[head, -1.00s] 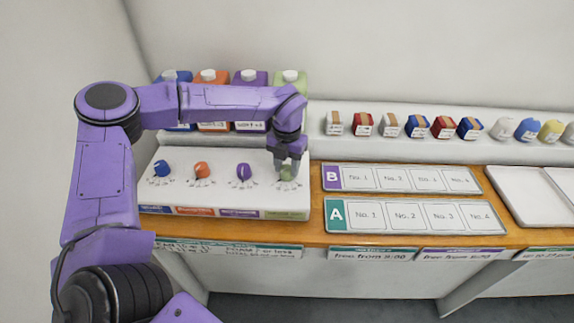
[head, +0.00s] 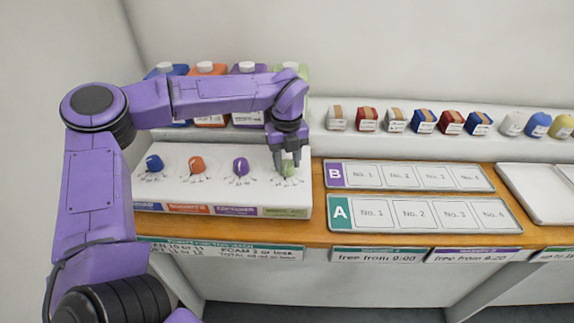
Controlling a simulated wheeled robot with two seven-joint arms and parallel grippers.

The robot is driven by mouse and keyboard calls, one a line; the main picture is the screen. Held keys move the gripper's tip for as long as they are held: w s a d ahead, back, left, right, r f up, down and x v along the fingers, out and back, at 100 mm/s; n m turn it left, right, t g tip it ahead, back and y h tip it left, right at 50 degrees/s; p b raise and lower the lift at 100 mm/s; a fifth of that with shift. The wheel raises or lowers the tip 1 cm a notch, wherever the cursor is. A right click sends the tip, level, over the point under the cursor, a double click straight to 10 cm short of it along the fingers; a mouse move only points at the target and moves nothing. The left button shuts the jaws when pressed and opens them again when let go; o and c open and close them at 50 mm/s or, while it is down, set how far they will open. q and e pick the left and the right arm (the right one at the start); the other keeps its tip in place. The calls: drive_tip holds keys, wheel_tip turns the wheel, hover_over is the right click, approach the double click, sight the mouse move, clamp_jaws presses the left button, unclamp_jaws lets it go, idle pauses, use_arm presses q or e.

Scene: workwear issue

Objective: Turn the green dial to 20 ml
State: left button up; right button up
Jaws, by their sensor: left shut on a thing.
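The green dial (head: 288,169) is the rightmost of the dials on the white sloped panel (head: 205,195) at the left. My left gripper (head: 287,163) points down over it, with its fingers shut on the dial. The fingers hide part of the dial, so its pointer is not clear, and the scale marks around it are too small to read. A green bottle (head: 289,70) with a white cap stands behind, partly hidden by my arm. My right gripper is not in view.
Purple (head: 240,166), orange (head: 197,164) and blue (head: 154,163) dials stand left of the green one. Trays B (head: 480,181) and A (head: 510,222) lie to the right. Several folded packs and coloured items line the back shelf (head: 400,147).

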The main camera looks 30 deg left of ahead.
sight(287, 163)
use_arm(q)
drive_tip(key=shift+n+b, duration=0.5)
drive_tip(key=shift+n, duration=0.2)
drive_tip(key=shift+r, duration=0.1)
drive_tip(key=o, duration=1.1)
drive_tip(key=shift+c, duration=0.2)
wheel_tip(287, 163, up, 10)
drive_tip(key=b, duration=0.1)
drive_tip(key=shift+r, duration=0.25)
